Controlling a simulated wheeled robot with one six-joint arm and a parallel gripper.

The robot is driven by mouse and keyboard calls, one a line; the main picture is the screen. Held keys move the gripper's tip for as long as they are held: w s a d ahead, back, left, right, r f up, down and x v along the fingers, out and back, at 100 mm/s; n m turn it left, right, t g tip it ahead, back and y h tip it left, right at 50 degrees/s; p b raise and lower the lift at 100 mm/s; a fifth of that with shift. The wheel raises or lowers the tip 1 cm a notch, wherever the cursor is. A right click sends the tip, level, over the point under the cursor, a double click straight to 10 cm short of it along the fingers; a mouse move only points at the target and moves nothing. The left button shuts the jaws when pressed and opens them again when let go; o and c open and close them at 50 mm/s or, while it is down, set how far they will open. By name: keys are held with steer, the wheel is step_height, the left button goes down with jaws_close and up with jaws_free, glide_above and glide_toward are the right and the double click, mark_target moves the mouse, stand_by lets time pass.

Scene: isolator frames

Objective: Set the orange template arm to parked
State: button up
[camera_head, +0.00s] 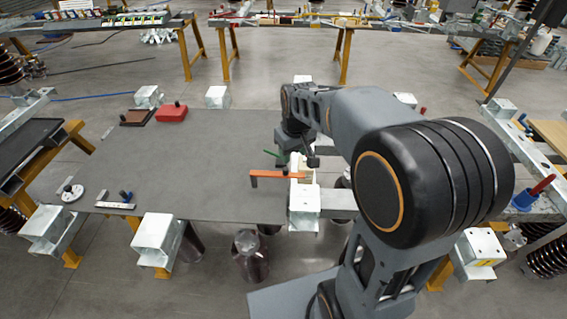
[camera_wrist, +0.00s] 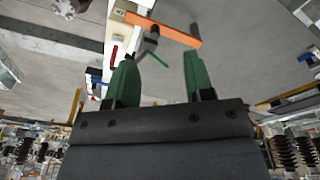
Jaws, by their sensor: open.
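The orange template arm (camera_head: 276,174) is a flat bar at the right side of the grey table, by a white bracket on a galvanized beam. Its left end has a short bent tip and sticks out over the tabletop. In the wrist view the orange template arm (camera_wrist: 165,29) crosses the top, with a dark knob below it. My gripper (camera_wrist: 158,68) has two green fingers spread apart with nothing held between them. The arm lies beyond the fingertips, apart from them. In the head view my gripper (camera_head: 281,157) is partly hidden by my own wrist, just behind the orange arm.
The grey tabletop (camera_head: 200,160) is mostly clear. A red block (camera_head: 171,113) and a brown plate (camera_head: 137,117) lie at its back left. A white disc (camera_head: 72,193) and a small bracket (camera_head: 115,205) lie at the front left. Galvanized box beams (camera_head: 158,240) edge the table.

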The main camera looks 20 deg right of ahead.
steer(key=n+g+p, duration=0.2)
steer(key=p, duration=0.1)
glide_above(286, 168)
step_height(286, 168, down, 4)
step_height(286, 168, down, 14)
steer(key=shift+a+r+p, duration=0.1)
steer(key=shift+r+p, duration=0.05)
steer(key=shift+p, duration=0.65)
jaws_close()
